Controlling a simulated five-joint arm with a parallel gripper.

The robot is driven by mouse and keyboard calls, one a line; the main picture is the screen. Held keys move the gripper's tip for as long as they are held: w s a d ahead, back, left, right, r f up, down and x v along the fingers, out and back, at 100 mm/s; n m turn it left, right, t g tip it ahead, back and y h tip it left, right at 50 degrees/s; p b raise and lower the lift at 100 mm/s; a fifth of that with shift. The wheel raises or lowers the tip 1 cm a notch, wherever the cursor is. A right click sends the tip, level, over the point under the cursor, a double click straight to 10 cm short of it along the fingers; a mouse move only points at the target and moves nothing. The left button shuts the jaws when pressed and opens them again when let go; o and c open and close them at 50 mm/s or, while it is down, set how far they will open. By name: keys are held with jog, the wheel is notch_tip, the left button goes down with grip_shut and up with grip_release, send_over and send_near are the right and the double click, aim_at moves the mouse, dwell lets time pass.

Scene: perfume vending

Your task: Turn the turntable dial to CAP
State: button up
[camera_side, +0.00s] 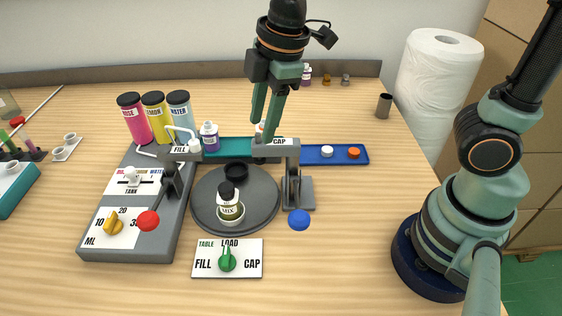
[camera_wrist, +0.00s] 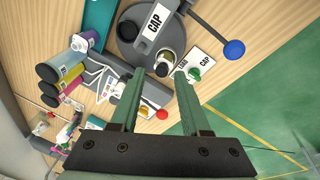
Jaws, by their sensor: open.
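The green turntable dial (camera_side: 227,262) sits on a white plate (camera_side: 200,271) marked LOAD, FILL and CAP. Its pointer stands upright towards LOAD. The dial also shows in the wrist view (camera_wrist: 194,74), beside one fingertip. The grey turntable (camera_side: 266,205) carries a bottle labelled MIX (camera_side: 229,206) in a light cup at its front and a black holder (camera_side: 236,172) at its back. My gripper (camera_side: 264,128) is open and empty, high behind the CAP arm and apart from the dial. In the wrist view my gripper (camera_wrist: 158,88) spreads its two green fingers.
The CAP press with a blue-ended lever (camera_side: 299,220) stands right of the turntable. The FILL station with a red-ended lever (camera_side: 148,221) stands left, beside the yellow ML dial (camera_side: 113,223). Coloured bottles (camera_side: 156,118) stand behind. The table right of the dial plate is clear.

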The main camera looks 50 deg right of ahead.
jog(key=a+f+n+g, duration=0.1)
jog(key=a+f+n, duration=0.2)
jog(key=a+n, duration=0.35)
jog(key=n+g+h, duration=0.1)
jog(key=n, duration=0.5)
send_over(225, 256)
notch_tip(225, 256, down, 5)
notch_tip(225, 256, down, 12)
jog(key=shift+r, duration=0.1)
grip_shut()
